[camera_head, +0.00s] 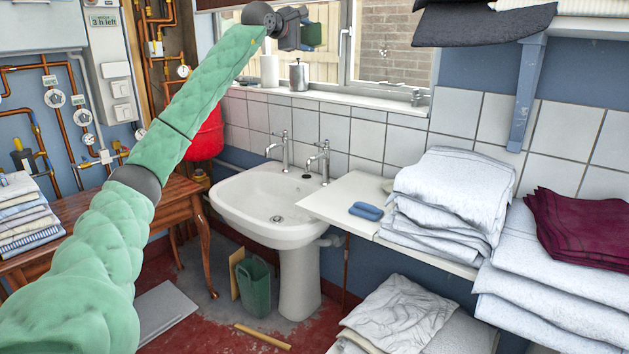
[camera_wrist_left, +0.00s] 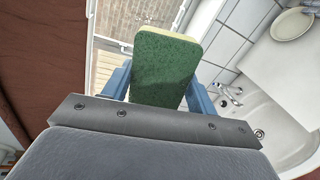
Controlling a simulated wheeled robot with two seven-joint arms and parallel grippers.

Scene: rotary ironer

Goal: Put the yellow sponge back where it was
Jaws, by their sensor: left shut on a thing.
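The sponge (camera_wrist_left: 165,65) has a green scouring face turned to the wrist camera and a thin pale yellow edge along its top. It stands between the two blue fingers of my left gripper (camera_wrist_left: 158,88), which is shut on it. In the head view my left gripper (camera_head: 306,30) is raised in front of the window, above the sill, with the green face of the sponge (camera_head: 312,36) showing small at its right. The sponge touches nothing else that I can see. My right gripper is in neither view.
A white roll (camera_head: 269,71) and a metal canister (camera_head: 298,76) stand on the windowsill (camera_head: 345,105). Below are taps (camera_head: 318,160), the sink (camera_head: 250,200) and a white board (camera_head: 335,196) with a blue item (camera_head: 366,211) and folded towels (camera_head: 450,190). A pale round dish (camera_wrist_left: 292,26) shows in the wrist view.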

